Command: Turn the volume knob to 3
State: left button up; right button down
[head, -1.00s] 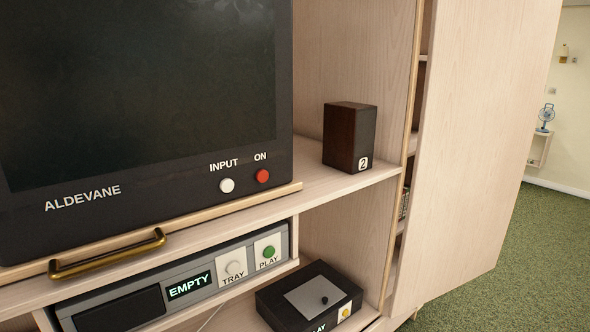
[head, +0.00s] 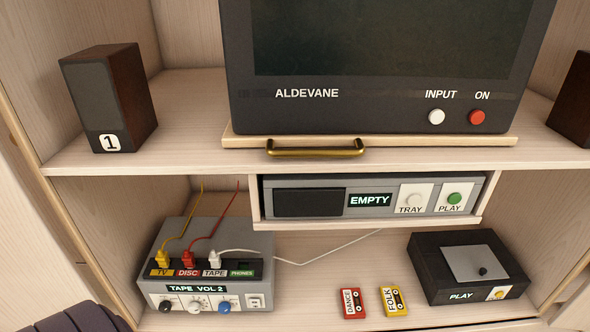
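A grey amplifier box (head: 218,240) stands on the lower shelf at the left in the head view. Its display (head: 196,289) reads "TAPE VOL 2". Below the display are a black knob (head: 165,305), a white knob (head: 194,306) and a blue knob (head: 224,306), with a small white switch (head: 255,301) to their right. The labels by the knobs are too small to read, so I cannot tell which is the volume knob. Neither of my grippers shows in the view.
Yellow, red and white plugs sit in the box's TV, DISC and TAPE sockets. A disc player (head: 370,198) reading "EMPTY" hangs above. Two cassettes (head: 352,303) (head: 392,300) and a black tape player (head: 468,266) are to the right. Speaker 1 (head: 108,98) and a television (head: 380,80) stand above.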

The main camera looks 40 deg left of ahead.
aim_at(194, 307)
jog(key=u, duration=2)
